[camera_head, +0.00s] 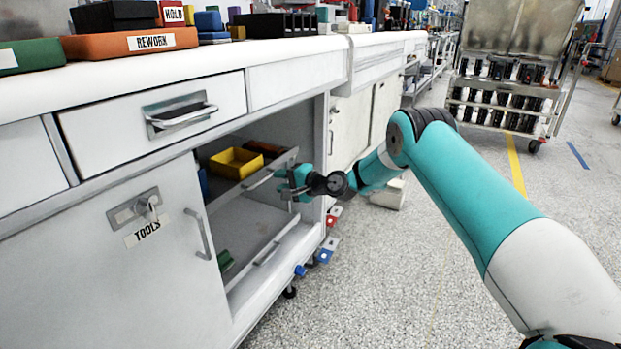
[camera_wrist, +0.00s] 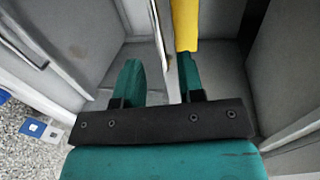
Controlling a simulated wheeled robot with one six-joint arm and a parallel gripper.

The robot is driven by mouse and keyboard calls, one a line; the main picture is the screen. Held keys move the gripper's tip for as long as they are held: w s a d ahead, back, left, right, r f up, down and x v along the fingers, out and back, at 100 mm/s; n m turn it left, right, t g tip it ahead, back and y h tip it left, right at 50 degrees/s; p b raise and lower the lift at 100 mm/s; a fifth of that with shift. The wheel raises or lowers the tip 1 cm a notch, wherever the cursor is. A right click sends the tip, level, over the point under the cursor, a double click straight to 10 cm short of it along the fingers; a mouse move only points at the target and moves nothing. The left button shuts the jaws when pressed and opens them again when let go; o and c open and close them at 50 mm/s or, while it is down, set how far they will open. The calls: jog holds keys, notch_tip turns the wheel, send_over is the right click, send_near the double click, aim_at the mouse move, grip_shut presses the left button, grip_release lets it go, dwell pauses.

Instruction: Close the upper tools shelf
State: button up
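The upper tools shelf (camera_head: 228,196) is a grey pull-out tray with a low front panel and bar handle (camera_head: 261,180), inside the open cabinet right of the TOOLS door (camera_head: 110,270). It carries a yellow bin (camera_head: 236,163). How far the shelf is pulled out is hard to tell. My gripper (camera_head: 290,182) is at the right end of its front panel. In the wrist view my fingers (camera_wrist: 160,78) are spread, one on each side of the panel's edge (camera_wrist: 163,35). The bin (camera_wrist: 186,25) shows beyond the right finger. Contact is unclear.
A lower shelf (camera_head: 268,252) with a green item (camera_head: 225,260) is below. A closed drawer (camera_head: 150,115) is above the door. The worktop (camera_head: 260,50) holds several bins. Floor right of the bench is open, with a metal cart (camera_head: 510,95) farther back.

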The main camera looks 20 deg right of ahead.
jog(key=p+v, duration=0.1)
jog(key=v, duration=0.9)
jog(key=shift+p, duration=0.4)
